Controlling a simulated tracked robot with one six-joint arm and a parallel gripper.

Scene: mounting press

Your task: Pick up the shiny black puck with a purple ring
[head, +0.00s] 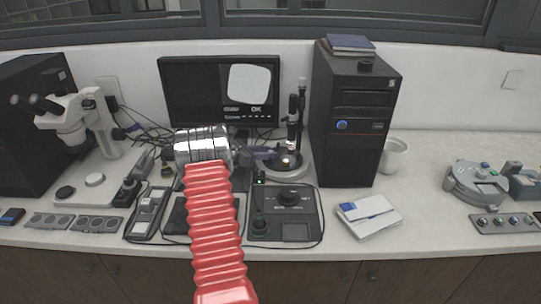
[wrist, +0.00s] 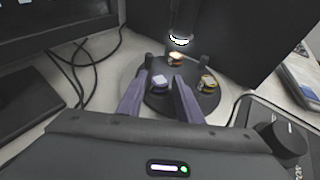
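My gripper (wrist: 163,76) is open in the wrist view, with one dark finger on each side of a small piece with a pale lavender top (wrist: 160,82). This piece may be the puck with a purple ring; its ring is not clear, and I cannot tell if the fingers touch it. It sits on a round dark stage (wrist: 158,104). In the head view my gripper (head: 262,153) reaches the stage from the left; the piece is too small to make out there.
Two other small pieces share the stage, one reddish and cream (wrist: 175,59), one yellowish (wrist: 207,83). A lit scope tube (wrist: 181,22) hangs above. A black computer tower (head: 352,125) stands to the right, a monitor (head: 200,95) behind left, a knobbed control box (head: 284,213) in front.

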